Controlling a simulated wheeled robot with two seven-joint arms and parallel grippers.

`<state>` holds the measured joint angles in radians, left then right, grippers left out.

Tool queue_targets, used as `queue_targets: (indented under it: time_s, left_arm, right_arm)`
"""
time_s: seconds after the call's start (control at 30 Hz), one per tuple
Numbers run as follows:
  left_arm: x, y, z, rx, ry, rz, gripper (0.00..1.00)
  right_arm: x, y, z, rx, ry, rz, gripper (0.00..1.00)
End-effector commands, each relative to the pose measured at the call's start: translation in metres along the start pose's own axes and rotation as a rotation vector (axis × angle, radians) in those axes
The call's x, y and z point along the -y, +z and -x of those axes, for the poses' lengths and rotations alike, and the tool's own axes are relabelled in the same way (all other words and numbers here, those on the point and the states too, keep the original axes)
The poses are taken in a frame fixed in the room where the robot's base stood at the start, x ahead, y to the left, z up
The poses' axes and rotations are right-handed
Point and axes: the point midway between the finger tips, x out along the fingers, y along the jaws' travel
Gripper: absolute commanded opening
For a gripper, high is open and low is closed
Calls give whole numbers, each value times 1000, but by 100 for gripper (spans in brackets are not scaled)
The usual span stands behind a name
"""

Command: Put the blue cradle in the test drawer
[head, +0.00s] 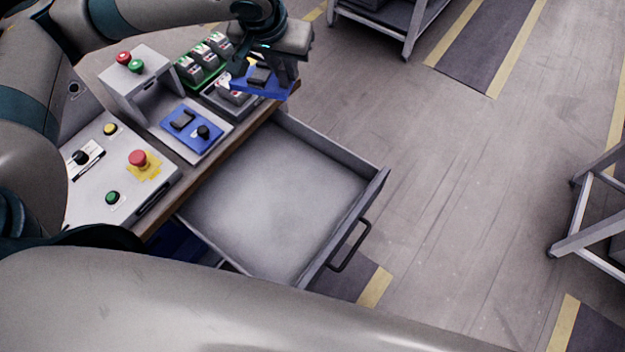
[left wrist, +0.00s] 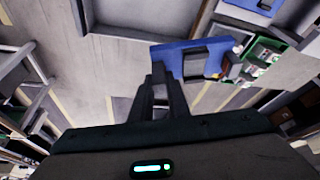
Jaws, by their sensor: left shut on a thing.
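In the left wrist view the two fingers (left wrist: 163,80) are closed on the edge of the blue cradle (left wrist: 180,52). The test drawer (head: 318,266) is pulled out from the bench front, and its floor looks empty. The gripper is beyond the drawer's far left corner. The drawer also seems to show at the top of the left wrist view (left wrist: 160,34). My right gripper is not in view.
A second blue plate (head: 178,143) with a black knob lies on the bench. Near it are a green rack (head: 187,74), a grey box with red and green buttons (head: 148,82) and a control panel (head: 95,190). A drawer handle (head: 352,250) sticks out. Open floor lies to the right.

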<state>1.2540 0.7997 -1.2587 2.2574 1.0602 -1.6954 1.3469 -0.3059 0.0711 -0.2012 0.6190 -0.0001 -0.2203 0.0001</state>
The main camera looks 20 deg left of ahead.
Motion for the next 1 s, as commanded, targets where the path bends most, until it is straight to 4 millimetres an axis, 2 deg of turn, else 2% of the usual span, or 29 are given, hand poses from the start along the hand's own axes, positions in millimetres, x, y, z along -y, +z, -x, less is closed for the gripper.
queue_targets:
  time_s: [0.17,0.27,0.47,0.67,0.8,1.0]
  left_arm:
    - [-3,4,-7,1,14,-30,0]
    - [-8,11,-18,4,34,-79,0]
    - [-24,34,-54,6,107,-252,0]
    - [-45,74,-102,8,209,-492,0]
    - [-59,107,-135,8,283,-667,0]
    - [-75,156,-172,4,376,-891,0]
  right_arm:
    - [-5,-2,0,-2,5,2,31]
    - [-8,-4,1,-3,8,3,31]
    - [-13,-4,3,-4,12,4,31]
    - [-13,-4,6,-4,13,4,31]
    - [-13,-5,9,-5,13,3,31]
    - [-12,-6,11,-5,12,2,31]
